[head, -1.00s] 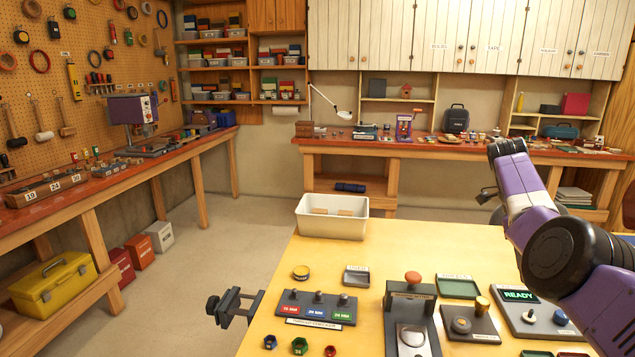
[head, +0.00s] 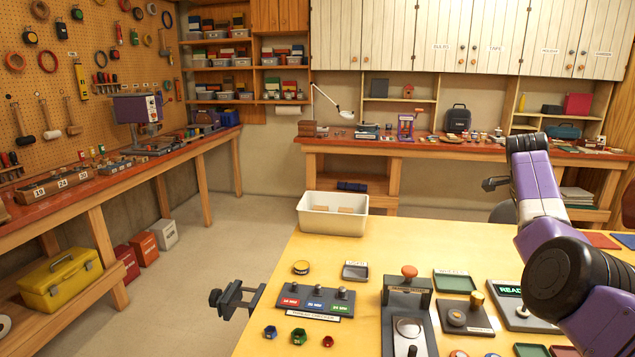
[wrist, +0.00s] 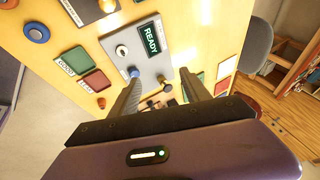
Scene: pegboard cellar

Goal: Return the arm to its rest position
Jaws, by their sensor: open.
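My arm (head: 540,185) rises from the lower right of the head view and bends at a dark joint above the yellow table (head: 420,240). In the wrist view my gripper (wrist: 160,82) is open, its two dark fingers apart with nothing held between them. It hangs above the table, over the grey panel with the green READY screen (wrist: 150,38). This panel's screen also shows in the head view (head: 509,287), partly hidden by my arm.
A white bin (head: 333,213) stands at the table's far left corner. A press-like stand with an orange knob (head: 409,271), a panel with three knobs (head: 315,300) and small trays cover the near table. A clamp (head: 236,298) juts from the left edge. A grey chair (wrist: 256,48) is beside the table.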

